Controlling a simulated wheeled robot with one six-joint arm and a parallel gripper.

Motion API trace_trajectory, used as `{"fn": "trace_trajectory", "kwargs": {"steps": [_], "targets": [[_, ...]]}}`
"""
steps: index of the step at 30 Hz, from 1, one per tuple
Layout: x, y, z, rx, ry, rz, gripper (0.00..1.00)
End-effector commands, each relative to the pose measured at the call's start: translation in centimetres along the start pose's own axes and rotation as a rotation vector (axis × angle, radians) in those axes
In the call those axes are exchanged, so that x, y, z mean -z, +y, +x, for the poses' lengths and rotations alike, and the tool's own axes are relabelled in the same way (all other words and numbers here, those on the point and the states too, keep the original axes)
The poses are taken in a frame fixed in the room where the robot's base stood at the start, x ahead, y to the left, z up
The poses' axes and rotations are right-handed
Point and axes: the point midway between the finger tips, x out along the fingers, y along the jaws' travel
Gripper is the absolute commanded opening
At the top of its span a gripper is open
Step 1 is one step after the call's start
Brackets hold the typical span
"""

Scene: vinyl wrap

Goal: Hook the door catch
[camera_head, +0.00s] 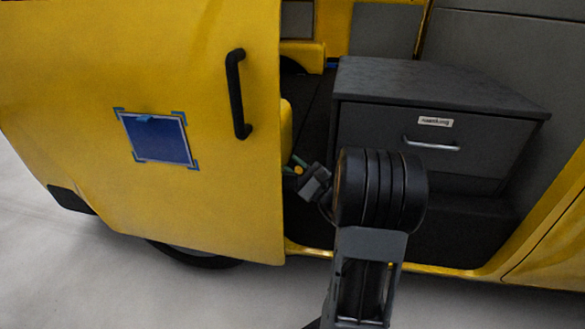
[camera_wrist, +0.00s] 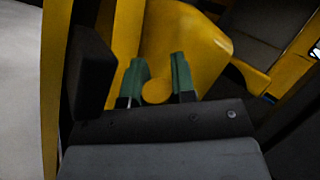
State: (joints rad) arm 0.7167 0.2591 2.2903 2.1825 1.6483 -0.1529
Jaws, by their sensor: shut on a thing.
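The yellow sliding door (camera_head: 200,60) fills the left of the head view, with its edge beside the open doorway. My gripper (camera_head: 296,166) is at that edge, partly hidden by my arm. In the wrist view my gripper (camera_wrist: 157,80) has two green fingers shut on a small round yellow piece (camera_wrist: 156,92). This piece looks like part of the door catch, but its full shape is hidden. Yellow panel surfaces lie just beyond the fingers. No hook shows clearly in either view.
A black handle (camera_head: 236,95) and a blue taped panel (camera_head: 158,139) are on the door's outer face. Inside the doorway stands a dark grey cabinet (camera_head: 375,125) with a drawer handle. In the wrist view a black block (camera_wrist: 88,72) sits close left of the fingers.

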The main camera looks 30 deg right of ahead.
Motion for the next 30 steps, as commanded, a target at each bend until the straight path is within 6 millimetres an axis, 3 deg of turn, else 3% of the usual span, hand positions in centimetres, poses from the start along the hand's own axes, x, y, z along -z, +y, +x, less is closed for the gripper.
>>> {"fn": "trace_trajectory", "kwargs": {"steps": [5,6,14,23,30], "targets": [[0.0,-0.1,-0.1,0.002,0.002,0.001,0.0],[0.0,-0.1,-0.1,0.002,0.002,0.001,0.26],[0.0,0.0,0.0,0.0,0.001,0.001,0.5],[0.0,-0.1,-0.3,0.001,0.002,0.001,0.51],[0.0,-0.2,-3.9,0.005,0.008,0.002,0.51]]}}
